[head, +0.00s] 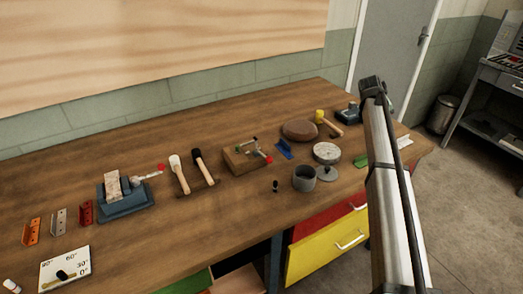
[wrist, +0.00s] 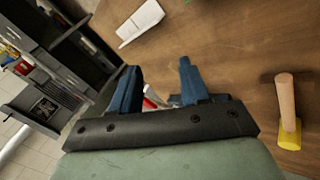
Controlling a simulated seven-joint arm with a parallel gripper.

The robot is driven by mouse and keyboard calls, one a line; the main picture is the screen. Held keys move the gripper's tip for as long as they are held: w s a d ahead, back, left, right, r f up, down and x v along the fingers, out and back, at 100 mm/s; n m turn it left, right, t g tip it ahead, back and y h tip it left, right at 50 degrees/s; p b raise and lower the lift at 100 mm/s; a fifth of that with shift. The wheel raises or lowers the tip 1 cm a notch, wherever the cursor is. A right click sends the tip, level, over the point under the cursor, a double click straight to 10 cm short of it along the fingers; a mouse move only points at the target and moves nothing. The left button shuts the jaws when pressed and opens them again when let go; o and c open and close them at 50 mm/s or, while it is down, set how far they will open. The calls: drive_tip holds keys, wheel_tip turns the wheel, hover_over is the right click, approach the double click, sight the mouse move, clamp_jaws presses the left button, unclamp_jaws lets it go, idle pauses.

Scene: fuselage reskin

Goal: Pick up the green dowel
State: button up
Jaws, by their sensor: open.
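I see nothing that is clearly a green dowel. In the head view, a small green piece (head: 361,160) lies on the workbench near its right front edge, beside my arm. It is partly hidden and I cannot tell whether it is the dowel. In the wrist view, my gripper (wrist: 158,67) shows two blue fingers spread apart over the bench. A small red and white thing shows low between the fingers, partly hidden by the gripper body; I cannot tell what it is or whether it is held. The gripper cannot be made out in the head view.
A yellow-headed mallet (wrist: 290,135) lies right of the gripper, and a white flat piece (wrist: 140,22) lies beyond it. On the workbench (head: 130,255) stand a grey cup (head: 304,179), a round brown pad (head: 299,130) and a wooden block with a clamp (head: 243,158).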

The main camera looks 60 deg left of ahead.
drive_tip(key=s+a+r+g, duration=0.2)
drive_tip(key=s+a, duration=0.5)
drive_tip(key=s, duration=0.4)
wheel_tip(320, 180, up, 9)
drive_tip(key=n+g, duration=0.3)
drive_tip(key=g, duration=0.2)
hover_over(237, 146)
drive_tip(key=f, duration=0.9)
drive_tip(key=shift+w+a, duration=0.1)
drive_tip(key=shift+a, duration=0.2)
drive_tip(key=shift+d+f, duration=0.2)
drive_tip(key=shift+f, duration=2.3)
clamp_jaws()
